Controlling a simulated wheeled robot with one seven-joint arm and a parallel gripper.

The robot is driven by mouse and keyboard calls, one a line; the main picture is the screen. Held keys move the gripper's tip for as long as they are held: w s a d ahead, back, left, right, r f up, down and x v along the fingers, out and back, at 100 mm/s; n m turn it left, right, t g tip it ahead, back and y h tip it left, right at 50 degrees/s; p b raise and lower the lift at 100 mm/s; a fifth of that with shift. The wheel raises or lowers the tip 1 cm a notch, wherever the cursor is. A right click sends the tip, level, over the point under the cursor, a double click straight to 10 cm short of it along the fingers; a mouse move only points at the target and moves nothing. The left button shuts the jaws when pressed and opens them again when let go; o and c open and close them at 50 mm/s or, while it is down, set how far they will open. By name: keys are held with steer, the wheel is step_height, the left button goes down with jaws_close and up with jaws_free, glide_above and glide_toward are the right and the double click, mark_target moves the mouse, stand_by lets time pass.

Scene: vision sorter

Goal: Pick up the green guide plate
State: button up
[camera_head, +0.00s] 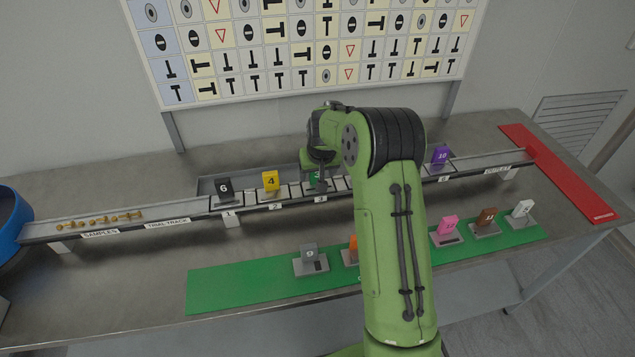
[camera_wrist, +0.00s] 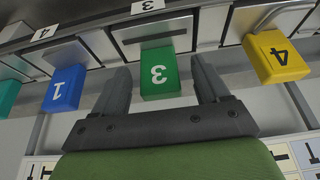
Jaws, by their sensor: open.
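The green guide plate (camera_wrist: 158,75), marked 3, appears upside down in the wrist view, in front of a grey slot block. My gripper (camera_wrist: 160,66) is open, with one dark finger on each side of the plate and a visible gap on both sides. I cannot tell how deep the plate sits between the fingers. In the head view only a sliver of the green plate (camera_head: 313,178) shows on the track at slot 3. My gripper (camera_head: 320,158) is just above it and hides most of it.
A yellow plate 4 (camera_wrist: 277,56) and a blue plate 1 (camera_wrist: 64,88) flank it in the wrist view. Black plate 6 (camera_head: 224,189) and purple plate 10 (camera_head: 440,155) stand along the track. Several plates stand on the green mat (camera_head: 230,288). A red strip (camera_head: 560,172) lies at right.

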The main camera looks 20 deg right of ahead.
steer(key=shift+x, duration=1)
steer(key=shift+r, duration=0.1)
steer(key=c, duration=1.2)
step_height(320, 180, up, 10)
steer(key=shift+r+p, duration=0.1)
steer(key=shift+p, duration=0.4)
